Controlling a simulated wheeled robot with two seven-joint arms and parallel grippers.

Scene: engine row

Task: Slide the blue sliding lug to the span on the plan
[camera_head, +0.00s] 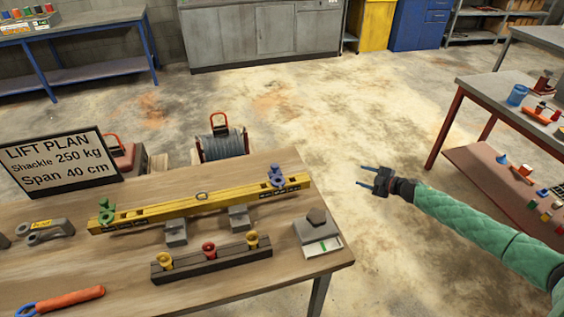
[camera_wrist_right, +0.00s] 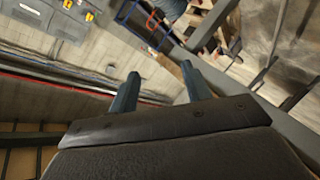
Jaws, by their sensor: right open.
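A yellow spreader beam (camera_head: 205,203) rests across two grey blocks on the wooden table, with a scale along its face. The blue sliding lug (camera_head: 276,176) sits on the beam near its right end. A green lug (camera_head: 106,211) sits near the left end. The plan board (camera_head: 60,161) reads "LIFT PLAN, Shackle 250 kg, Span 40 cm". My right gripper (camera_head: 364,175) is open and empty, out over the floor to the right of the table and apart from the blue lug. Its two fingers also show in the right wrist view (camera_wrist_right: 158,88). My left gripper is not in view.
A small scale-like block (camera_head: 319,236) sits at the table's right corner. Grey shackles (camera_head: 44,232) and an orange-handled tool (camera_head: 68,299) lie left. Open floor separates this table from the right bench (camera_head: 500,92).

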